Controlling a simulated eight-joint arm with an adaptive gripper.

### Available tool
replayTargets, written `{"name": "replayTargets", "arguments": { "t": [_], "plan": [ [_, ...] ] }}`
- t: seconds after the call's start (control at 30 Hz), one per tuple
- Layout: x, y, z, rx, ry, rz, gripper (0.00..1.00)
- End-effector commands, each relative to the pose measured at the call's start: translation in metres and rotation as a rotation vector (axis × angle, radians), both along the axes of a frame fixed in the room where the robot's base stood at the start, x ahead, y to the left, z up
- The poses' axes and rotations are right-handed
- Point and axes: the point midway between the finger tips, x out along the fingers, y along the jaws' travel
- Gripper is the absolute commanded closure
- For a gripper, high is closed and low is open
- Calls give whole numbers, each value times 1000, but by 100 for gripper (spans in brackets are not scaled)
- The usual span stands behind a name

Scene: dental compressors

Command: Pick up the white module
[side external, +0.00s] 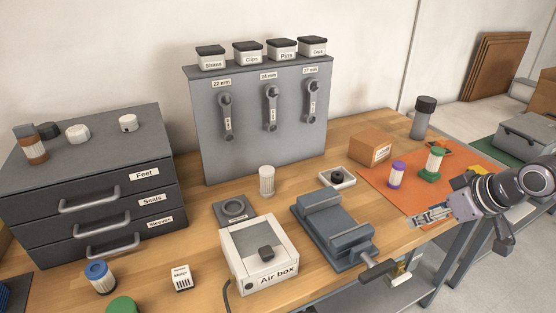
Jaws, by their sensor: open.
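Several white things could be the white module, and I cannot tell which one is meant. A small white box with a dark label (181,278) stands on the bench at the front left. A white ribbed cylinder (267,181) stands upright near the middle, in front of the grey tool panel. Two small white pieces, one at left (78,134) and one at right (128,123), sit on top of the drawer cabinet. My gripper (422,219) is open at the bench's right edge, pointing left, apart from all of these; nothing shows between its fingers.
The Air box (273,279) and a blue-grey vise (335,228) stand between my gripper and the small white box. A grey drawer cabinet (90,187) fills the left. An orange mat (387,201) bears purple and green spools. A cardboard box (371,148) stands behind.

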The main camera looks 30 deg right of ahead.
Motion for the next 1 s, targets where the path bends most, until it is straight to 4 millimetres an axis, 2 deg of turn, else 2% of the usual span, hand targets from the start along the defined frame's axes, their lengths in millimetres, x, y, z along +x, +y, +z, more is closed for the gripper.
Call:
{"name": "replayTargets", "arguments": {
  "t": [0.17, 0.27, 0.37, 0.5, 0.7, 0.87, 1.0],
  "plan": [
    [2, 2, 2, -2, 3, 11, 45],
    [11, 11, 10, -7, 14, 56, 45],
    [29, 28, 23, -21, 34, 141, 45],
    [58, 63, 41, -44, 68, 295, 45],
    [99, 121, 56, -75, 110, 523, 45],
    [128, 174, 59, -99, 136, 707, 45],
    [147, 225, 54, -118, 154, 872, 45]
  ]
}}
